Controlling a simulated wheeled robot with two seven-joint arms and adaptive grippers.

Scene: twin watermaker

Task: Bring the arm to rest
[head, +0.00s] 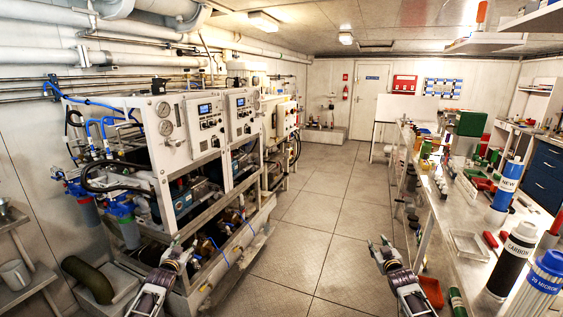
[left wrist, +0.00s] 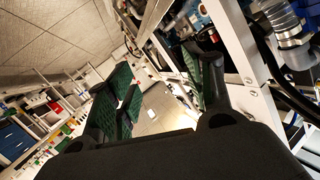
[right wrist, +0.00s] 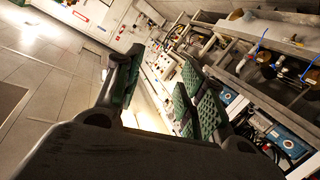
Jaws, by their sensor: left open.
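My left gripper (head: 181,243) is in front of the lower part of the twin watermaker frame, in the lower middle of the head view. In the left wrist view (left wrist: 160,78) its green-padded fingers stand apart with nothing between them. My right gripper (head: 380,243) is over the aisle, just left of the long workbench. In the right wrist view (right wrist: 160,85) its fingers are also apart and empty. Both forearms come up from the bottom edge of the head view. Whether the left gripper touches the frame cannot be told.
The watermaker (head: 190,125), with panels, gauges and blue-capped housings, stands at left. The workbench (head: 466,243) at right holds filter cartridges, bottles and a tray. A red bin (head: 431,291) is low beside my right arm. The floor aisle (head: 318,215) between is clear.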

